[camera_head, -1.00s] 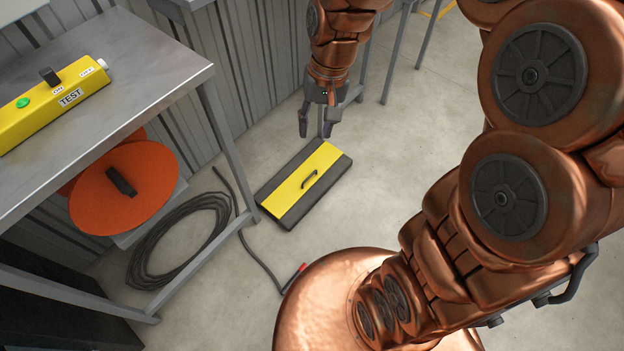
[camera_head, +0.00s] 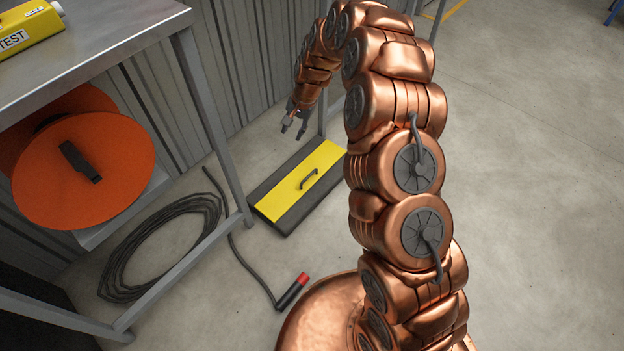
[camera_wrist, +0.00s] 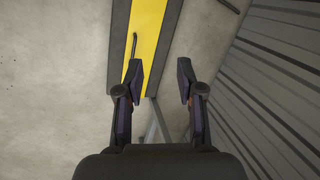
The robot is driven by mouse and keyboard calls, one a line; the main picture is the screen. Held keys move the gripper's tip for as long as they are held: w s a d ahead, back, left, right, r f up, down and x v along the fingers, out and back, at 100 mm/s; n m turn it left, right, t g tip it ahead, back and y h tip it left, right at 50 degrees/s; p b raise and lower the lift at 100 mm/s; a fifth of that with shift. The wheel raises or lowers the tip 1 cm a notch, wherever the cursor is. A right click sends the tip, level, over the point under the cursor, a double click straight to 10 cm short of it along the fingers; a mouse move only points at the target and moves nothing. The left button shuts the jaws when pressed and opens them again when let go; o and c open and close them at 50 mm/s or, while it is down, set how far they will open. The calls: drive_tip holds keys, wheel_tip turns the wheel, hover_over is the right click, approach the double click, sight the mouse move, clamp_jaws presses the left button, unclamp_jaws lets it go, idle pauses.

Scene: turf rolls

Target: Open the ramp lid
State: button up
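The ramp is a low dark box on the floor with a yellow lid (camera_head: 290,190) and a dark edge (camera_head: 268,218). The lid lies flat and closed. A dark handle (camera_head: 310,179) stands on the middle of the lid. In the wrist view the yellow lid (camera_wrist: 146,25) runs up from the gripper, and the handle (camera_wrist: 134,46) shows just ahead of the left finger. My gripper (camera_head: 294,128) hangs above the far side of the ramp, apart from it. In the wrist view my gripper (camera_wrist: 159,75) is open with nothing between its fingers.
A metal table (camera_head: 130,32) stands at left, with an orange cable reel (camera_head: 85,205) on its lower shelf. A coiled black cable (camera_head: 115,250) lies on the floor, and a red-tipped connector (camera_head: 293,290) lies near my base. A corrugated wall (camera_head: 250,60) runs behind. The floor at right is clear.

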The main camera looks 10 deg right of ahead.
drive_tip(key=w+d+f+m+b, duration=0.1)
drive_tip(key=w+d+f+b, duration=0.1)
drive_tip(key=f, duration=0.5)
drive_tip(key=w+d+f+m+b, duration=0.1)
drive_tip(key=w+f+b, duration=0.15)
drive_tip(key=f, duration=0.45)
drive_tip(key=m+t+h+b, duration=0.1)
drive_tip(key=m+h+b, duration=0.1)
drive_tip(key=b, duration=0.3)
approach(312, 174)
drive_tip(key=f+b, duration=0.1)
drive_tip(key=f, duration=0.1)
drive_tip(key=w+f+b, duration=0.1)
drive_tip(key=f, duration=0.2)
drive_tip(key=a+f+b, duration=0.1)
drive_tip(key=f, duration=0.1)
drive_tip(key=shift+w+f, duration=0.3)
drive_tip(key=shift+f, duration=0.05)
clamp_jaws()
